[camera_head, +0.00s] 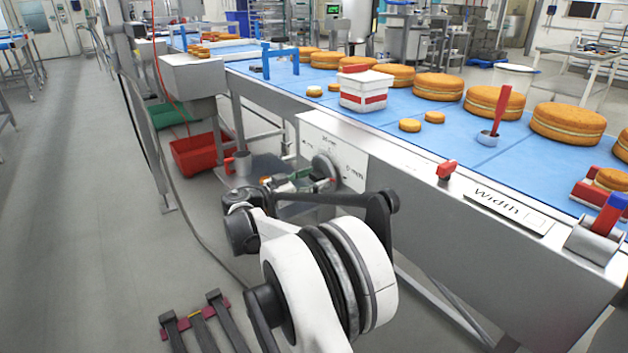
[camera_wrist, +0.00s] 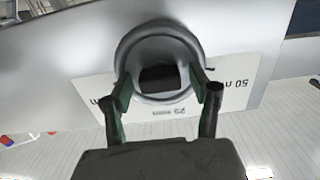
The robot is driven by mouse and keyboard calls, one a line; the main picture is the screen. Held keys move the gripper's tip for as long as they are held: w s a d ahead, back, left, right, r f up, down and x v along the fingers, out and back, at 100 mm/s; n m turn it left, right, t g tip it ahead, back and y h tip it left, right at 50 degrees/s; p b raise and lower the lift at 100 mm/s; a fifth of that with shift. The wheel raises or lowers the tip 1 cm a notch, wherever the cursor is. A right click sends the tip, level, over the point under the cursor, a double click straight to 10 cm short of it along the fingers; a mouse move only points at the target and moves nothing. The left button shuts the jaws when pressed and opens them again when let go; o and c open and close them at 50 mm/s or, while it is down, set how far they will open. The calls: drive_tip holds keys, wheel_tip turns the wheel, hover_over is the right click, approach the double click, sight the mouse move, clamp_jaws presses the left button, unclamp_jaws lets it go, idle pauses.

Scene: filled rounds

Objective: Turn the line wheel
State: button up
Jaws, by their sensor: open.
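The line wheel (camera_head: 322,163) is a grey round dial on a white scale plate (camera_head: 348,172) on the side of the conveyor. In the wrist view the wheel (camera_wrist: 178,36) fills the upper middle, with a dark block or recess at its centre. My gripper (camera_head: 312,178) is at the wheel in the head view. In the wrist view my gripper (camera_wrist: 160,82) has its two green-lined fingers spread apart, one towards each side of the wheel's lower half. Whether they touch the rim I cannot tell. Marks reading about 25 mm and 50 mm show on the plate.
Red (camera_head: 200,152) and green bins stand below left.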

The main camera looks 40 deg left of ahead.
drive_tip(key=c, duration=1.1)
drive_tip(key=shift+c, duration=0.2)
